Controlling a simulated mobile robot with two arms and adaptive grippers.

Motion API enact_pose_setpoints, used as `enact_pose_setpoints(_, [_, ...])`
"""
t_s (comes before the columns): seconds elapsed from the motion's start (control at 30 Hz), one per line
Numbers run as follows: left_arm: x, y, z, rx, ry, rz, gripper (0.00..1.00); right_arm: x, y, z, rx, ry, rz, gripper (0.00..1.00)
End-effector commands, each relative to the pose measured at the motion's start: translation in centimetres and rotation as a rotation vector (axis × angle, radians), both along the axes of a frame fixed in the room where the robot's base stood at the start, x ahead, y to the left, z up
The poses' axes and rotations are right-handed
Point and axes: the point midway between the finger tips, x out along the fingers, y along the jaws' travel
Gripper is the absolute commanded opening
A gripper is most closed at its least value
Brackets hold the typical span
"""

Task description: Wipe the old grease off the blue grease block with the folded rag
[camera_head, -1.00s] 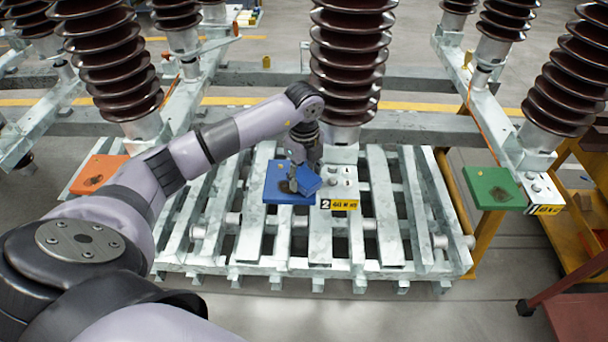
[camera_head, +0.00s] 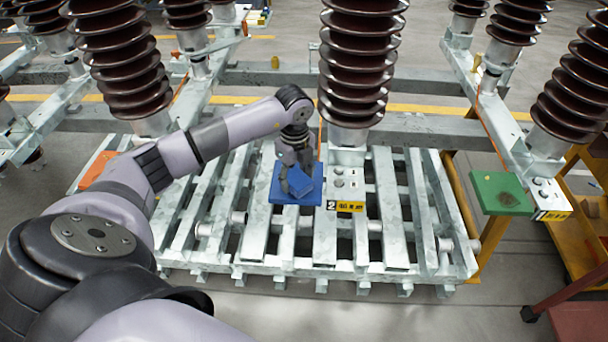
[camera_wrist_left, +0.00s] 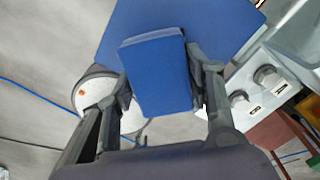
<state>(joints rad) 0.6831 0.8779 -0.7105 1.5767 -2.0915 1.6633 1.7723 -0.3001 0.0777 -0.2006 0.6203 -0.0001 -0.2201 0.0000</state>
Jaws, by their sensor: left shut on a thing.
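The blue grease block (camera_head: 285,197) lies flat on the slatted metal frame beside the yellow number 2 label. It also fills the top of the left wrist view (camera_wrist_left: 222,20). My left gripper (camera_head: 294,190) is over the block, shut on the folded blue rag (camera_wrist_left: 158,75), which sits between its two fingers. In the head view the rag (camera_head: 300,182) is close over the block's surface, partly covered by the fingers. I cannot tell whether it touches. No dark grease shows on the visible part of the block. My right gripper is not in view.
A green block (camera_head: 502,196) with a dark smear is at the right, and an orange block (camera_head: 97,169) is at the left, partly behind my arm. A tall brown insulator (camera_head: 360,70) stands just behind the blue block. The slatted frame (camera_head: 330,235) has open gaps.

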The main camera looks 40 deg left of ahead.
Motion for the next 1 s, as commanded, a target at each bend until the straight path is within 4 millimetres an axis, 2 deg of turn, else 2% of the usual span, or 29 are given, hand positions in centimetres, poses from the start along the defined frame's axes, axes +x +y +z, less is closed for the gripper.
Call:
enact_pose_setpoints(0.17, [-0.3, 0.5, 0.0, 0.0, 0.0, 0.0, 0.25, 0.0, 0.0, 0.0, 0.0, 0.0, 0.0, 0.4])
enact_pose_setpoints(0.6, [-2.0, 3.3, -0.3, 0.001, 0.0, 0.0, 0.25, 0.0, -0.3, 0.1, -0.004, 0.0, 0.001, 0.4])
enact_pose_setpoints(0.83, [-1.8, 3.0, -0.6, -0.001, -0.002, -0.001, 0.25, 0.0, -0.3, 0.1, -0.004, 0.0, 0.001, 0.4])
enact_pose_setpoints(1.0, [-1.2, 2.0, -0.7, -0.001, -0.002, -0.002, 0.25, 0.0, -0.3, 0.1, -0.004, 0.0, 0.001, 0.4])
